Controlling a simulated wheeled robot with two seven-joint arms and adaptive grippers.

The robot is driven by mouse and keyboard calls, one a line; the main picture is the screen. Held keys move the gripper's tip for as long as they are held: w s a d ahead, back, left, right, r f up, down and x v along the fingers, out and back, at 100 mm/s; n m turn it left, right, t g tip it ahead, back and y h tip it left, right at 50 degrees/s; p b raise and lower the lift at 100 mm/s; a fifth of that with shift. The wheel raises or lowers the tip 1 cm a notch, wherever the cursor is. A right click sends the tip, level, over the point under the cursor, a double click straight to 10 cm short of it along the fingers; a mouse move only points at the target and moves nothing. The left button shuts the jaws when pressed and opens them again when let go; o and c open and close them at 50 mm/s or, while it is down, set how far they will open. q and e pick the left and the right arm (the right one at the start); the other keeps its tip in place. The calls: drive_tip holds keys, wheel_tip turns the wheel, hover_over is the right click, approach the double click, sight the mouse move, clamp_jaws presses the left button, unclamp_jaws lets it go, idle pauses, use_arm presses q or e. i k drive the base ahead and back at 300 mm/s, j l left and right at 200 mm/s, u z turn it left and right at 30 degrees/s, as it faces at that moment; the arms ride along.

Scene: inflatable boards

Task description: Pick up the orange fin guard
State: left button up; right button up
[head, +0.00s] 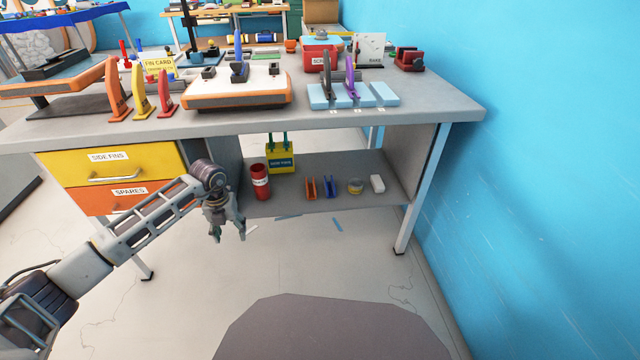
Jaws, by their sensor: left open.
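A small orange U-shaped piece, which looks like the orange fin guard (311,188), stands on the lower shelf (290,206) under the workbench. A similar blue piece (331,187) stands just to its right. My left gripper (229,236) is open and empty, pointing down in front of the shelf's left end. It is to the left of the orange piece and apart from it. My right gripper is not in view.
A red cylinder (260,182), a yellow bag (282,159), a tape roll (355,186) and a white block (377,184) share the shelf. The workbench top (430,101) overhangs it, with yellow (140,161) and orange drawers (95,202) at left. A bench leg (407,228) stands at right.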

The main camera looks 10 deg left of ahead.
sight(311, 188)
drive_tip(key=i+l, duration=1.05)
